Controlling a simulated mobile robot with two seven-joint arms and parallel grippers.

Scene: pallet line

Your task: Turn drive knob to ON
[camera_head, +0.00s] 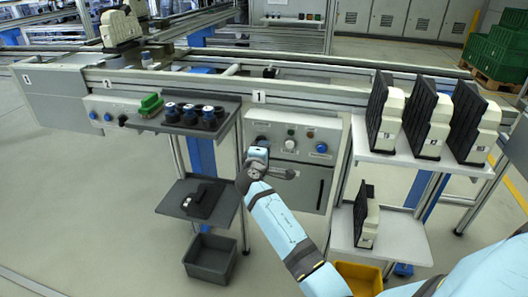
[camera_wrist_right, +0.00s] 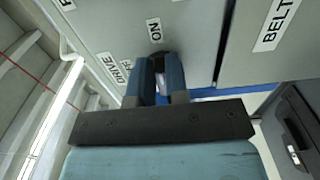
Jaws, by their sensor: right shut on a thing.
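The drive knob (camera_wrist_right: 158,62) is a small dark thing on the grey control panel (camera_head: 311,178). In the right wrist view it sits by the labels "DRIVE" (camera_wrist_right: 118,71) and "ON" (camera_wrist_right: 155,29); a partly covered "OFF" label also shows. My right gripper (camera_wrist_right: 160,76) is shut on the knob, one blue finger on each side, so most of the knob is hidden. Which way the knob points cannot be told. In the head view my right gripper (camera_head: 257,154) is at the panel's left part. My left gripper is not in view.
On the panel are lamps or buttons (camera_head: 290,144), a blue knob (camera_head: 321,148) and a door handle (camera_head: 283,173). A dark tray shelf (camera_head: 222,109) is close left of my gripper. A white shelf (camera_head: 417,160) with upright parts stands right. A grey bin (camera_head: 210,258) is below.

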